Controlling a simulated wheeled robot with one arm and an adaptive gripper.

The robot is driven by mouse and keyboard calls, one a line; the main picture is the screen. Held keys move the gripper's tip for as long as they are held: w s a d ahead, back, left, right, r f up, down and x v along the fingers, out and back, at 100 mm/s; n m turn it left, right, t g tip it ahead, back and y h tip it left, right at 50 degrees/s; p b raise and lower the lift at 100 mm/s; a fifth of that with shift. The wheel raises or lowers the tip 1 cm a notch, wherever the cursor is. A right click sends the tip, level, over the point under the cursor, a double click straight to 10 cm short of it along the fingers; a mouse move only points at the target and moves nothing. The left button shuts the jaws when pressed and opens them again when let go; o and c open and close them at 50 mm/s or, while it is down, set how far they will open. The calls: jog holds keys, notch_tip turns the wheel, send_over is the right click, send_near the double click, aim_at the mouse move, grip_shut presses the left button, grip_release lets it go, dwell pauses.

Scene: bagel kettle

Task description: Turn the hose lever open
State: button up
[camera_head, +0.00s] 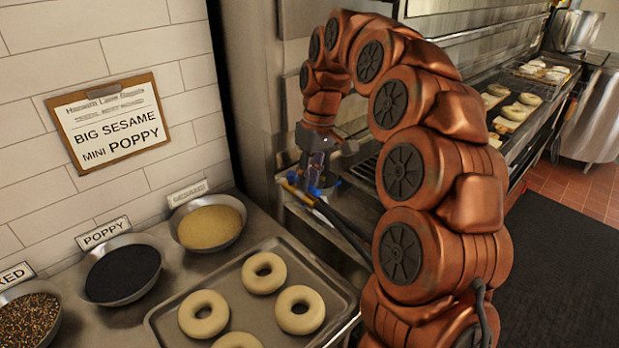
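My gripper (317,188) points down at the end of my curved copper-coloured arm, beside the steel unit at the back. It is small and partly dark in the head view, with blue parts near its tips. I cannot tell whether its fingers are open or shut. A thin bar (298,191) with an orange-yellow end runs slantwise just below and beside the gripper. I cannot tell if it is the hose lever or if the gripper touches it. No hose can be made out clearly, and my arm hides part of that area.
A tray (337,278) of pale bagels sits on the counter at the front. Bowls of sesame (210,226), poppy (123,272) and mixed seeds (28,320) stand left of it. A clipboard (109,122) hangs on the tiled wall. More bagels lie on a rack (522,104) at right.

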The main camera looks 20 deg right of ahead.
jog(key=o, duration=0.3)
notch_tip(320, 180, up, 7)
jog(key=d, duration=0.1)
jog(key=shift+w+d, duration=0.2)
jog(key=shift+w, duration=0.1)
dwell(0.6)
jog(key=shift+r, duration=0.15)
dwell(0.6)
